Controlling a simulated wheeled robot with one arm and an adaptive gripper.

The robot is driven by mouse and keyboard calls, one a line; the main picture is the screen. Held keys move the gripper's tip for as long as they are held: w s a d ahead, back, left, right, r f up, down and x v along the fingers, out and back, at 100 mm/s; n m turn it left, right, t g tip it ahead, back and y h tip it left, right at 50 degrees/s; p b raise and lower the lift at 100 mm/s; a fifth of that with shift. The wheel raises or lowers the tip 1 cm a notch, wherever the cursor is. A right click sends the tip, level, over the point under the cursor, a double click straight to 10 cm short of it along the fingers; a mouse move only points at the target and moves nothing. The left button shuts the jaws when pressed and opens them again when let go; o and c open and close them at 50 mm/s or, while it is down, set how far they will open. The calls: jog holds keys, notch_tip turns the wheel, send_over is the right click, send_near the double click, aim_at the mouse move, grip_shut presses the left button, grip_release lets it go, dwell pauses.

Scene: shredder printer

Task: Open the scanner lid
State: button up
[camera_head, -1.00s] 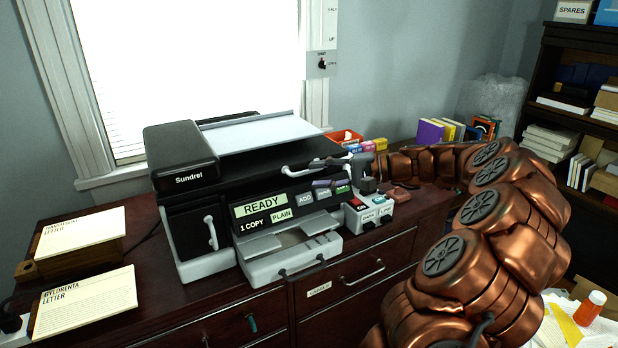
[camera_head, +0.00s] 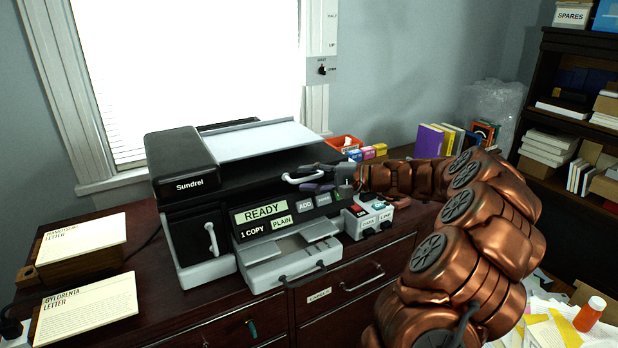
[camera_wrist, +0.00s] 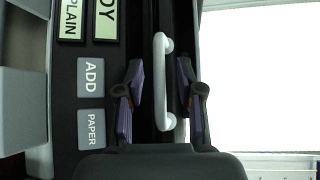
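The scanner lid (camera_head: 176,160) is the black top of the Sundrel printer-scanner and looks closed. Its white bar handle (camera_head: 288,180) is on the front edge of the lid, above the READY panel (camera_head: 258,213). My gripper (camera_head: 314,178) is at the handle's right part. In the wrist view my gripper (camera_wrist: 160,76) is open. Its two purple-padded fingers are on either side of the white handle (camera_wrist: 161,100), with visible gaps between pads and bar. I cannot judge the depth of the fingers around the handle.
A small button box (camera_head: 370,218) stands close beside the printer, under my wrist. Coloured boxes (camera_head: 368,153), a red tray (camera_head: 342,143) and books (camera_head: 432,140) lie behind. A window (camera_head: 190,70) is behind the printer.

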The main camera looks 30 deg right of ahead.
jog(key=shift+c, duration=0.4)
grip_shut()
